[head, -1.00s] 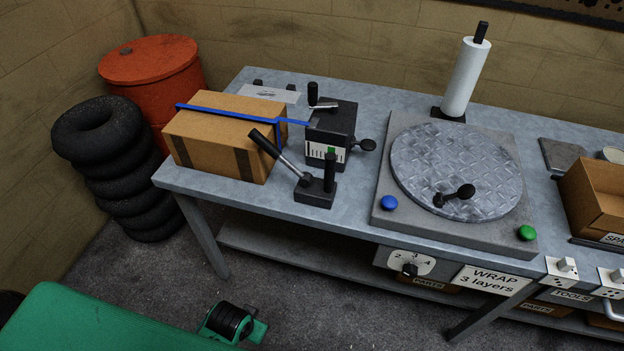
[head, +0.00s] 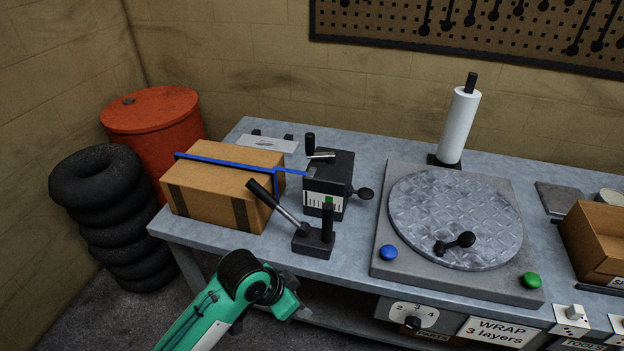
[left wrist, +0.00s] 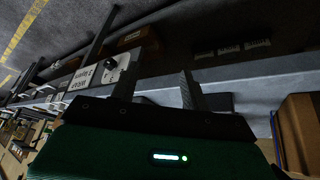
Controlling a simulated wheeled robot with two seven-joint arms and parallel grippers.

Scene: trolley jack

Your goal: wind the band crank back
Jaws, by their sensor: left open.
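The band tensioner (head: 328,180) is a black box with a gauge on its front, standing on the bench right of a cardboard box (head: 225,178). A small crank (head: 316,150) with an upright black grip sits on its top, and a black knob (head: 364,193) sticks out at its right side. A blue band (head: 230,162) runs over the cardboard box to the tensioner. My left gripper (head: 304,311) is low at the bench's front edge, below and apart from the tensioner. In the left wrist view its two fingers (left wrist: 157,88) are spread, with nothing between them.
A lever (head: 275,208) on a black base stands before the tensioner. A turntable (head: 455,215) with blue and green buttons and a white roll (head: 460,125) are to the right. A dial panel (head: 413,314) hangs under the bench edge. Stacked tyres (head: 105,220) and a red drum (head: 155,130) stand left.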

